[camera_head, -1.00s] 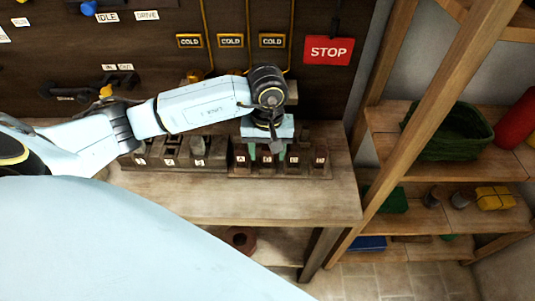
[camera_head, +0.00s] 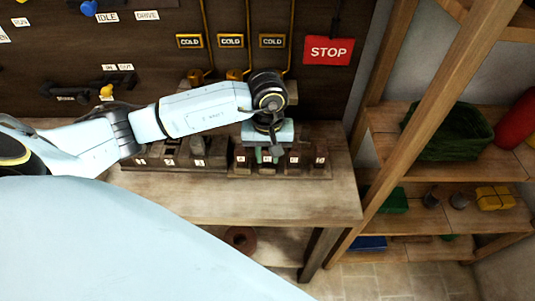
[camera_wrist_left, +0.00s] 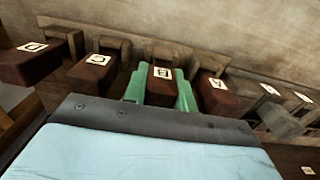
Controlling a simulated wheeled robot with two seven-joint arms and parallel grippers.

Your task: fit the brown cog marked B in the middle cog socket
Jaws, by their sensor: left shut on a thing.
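The brown cog marked B (camera_wrist_left: 161,88) is a dark brown block with a white label, in a row with other lettered cogs. My left gripper (camera_wrist_left: 161,90) has its green fingers on both sides of this cog and is shut on it. In the head view the left gripper (camera_head: 268,154) reaches down over the second place of the lettered rack (camera_head: 282,172). The cog appears still in line with its neighbours; whether it is lifted is unclear. The numbered socket rack (camera_head: 215,164) stands to the left, with its middle socket (camera_head: 171,150) looking empty. My right gripper is out of view.
Cogs A (camera_wrist_left: 215,98), C (camera_wrist_left: 93,76) and D (camera_wrist_left: 30,62) stand close beside the held one. A grey piece (camera_head: 197,146) stands in the right socket. The bench front (camera_head: 240,198) is clear. A wooden shelf post (camera_head: 410,135) rises at right.

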